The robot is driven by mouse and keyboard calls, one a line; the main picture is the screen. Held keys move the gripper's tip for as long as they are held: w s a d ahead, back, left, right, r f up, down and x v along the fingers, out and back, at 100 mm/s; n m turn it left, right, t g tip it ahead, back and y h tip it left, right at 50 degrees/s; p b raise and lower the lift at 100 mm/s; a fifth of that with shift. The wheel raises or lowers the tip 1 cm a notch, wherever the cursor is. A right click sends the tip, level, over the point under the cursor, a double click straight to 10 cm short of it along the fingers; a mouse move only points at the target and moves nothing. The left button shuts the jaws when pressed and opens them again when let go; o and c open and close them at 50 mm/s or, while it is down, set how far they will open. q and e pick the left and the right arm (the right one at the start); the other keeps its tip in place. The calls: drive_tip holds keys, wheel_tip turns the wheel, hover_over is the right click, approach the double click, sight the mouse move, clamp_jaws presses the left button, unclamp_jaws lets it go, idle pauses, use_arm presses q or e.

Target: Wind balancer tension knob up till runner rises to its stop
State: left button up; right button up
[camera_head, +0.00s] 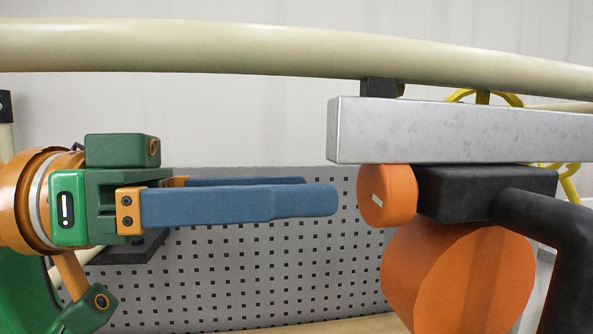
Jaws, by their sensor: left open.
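The orange knob (386,195), a short cylinder with a pale mark on its face, sits at the left end of a black block (470,190). I take it to be the balancer tension knob. A large orange drum (455,275) hangs below the block. A grey metal bar (460,130) lies right above the block; I cannot tell which part is the runner. My left gripper (320,192) has blue fingers pointing right, level with the knob and apart from it, open and empty. My right gripper is not in view.
A cream rail (290,48) crosses the top, with a dark bracket (381,87) between it and the bar. A grey perforated panel (270,270) stands behind. A black arm-like tube (550,225) bends down at the right. Yellow curved parts (483,97) show behind the bar.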

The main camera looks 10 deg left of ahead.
sight(369, 190)
use_arm(q)
drive_tip(key=d, duration=0.5)
drive_tip(key=d+p, duration=0.1)
drive_tip(key=d, duration=0.1)
drive_tip(key=shift+s+d+r, duration=0.2)
drive_tip(key=shift+s+r, duration=0.1)
drive_tip(key=shift+a, duration=0.1)
drive_tip(key=shift+w+a+f, duration=0.15)
drive_tip(key=shift+w+a, duration=0.2)
drive_tip(key=shift+a, duration=0.45)
drive_tip(key=shift+c, duration=1)
drive_tip(key=shift+a, duration=0.2)
drive_tip(key=c, duration=0.4)
drive_tip(key=shift+s+d, duration=0.1)
drive_tip(key=shift+s, duration=0.1)
drive_tip(key=c, duration=0.7)
drive_tip(key=shift+w, duration=0.1)
drive_tip(key=shift+c, duration=0.3)
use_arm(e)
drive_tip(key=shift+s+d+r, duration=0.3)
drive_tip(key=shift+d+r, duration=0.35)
use_arm(q)
drive_tip(key=shift+d+m, duration=0.1)
drive_tip(key=shift+m, duration=0.2)
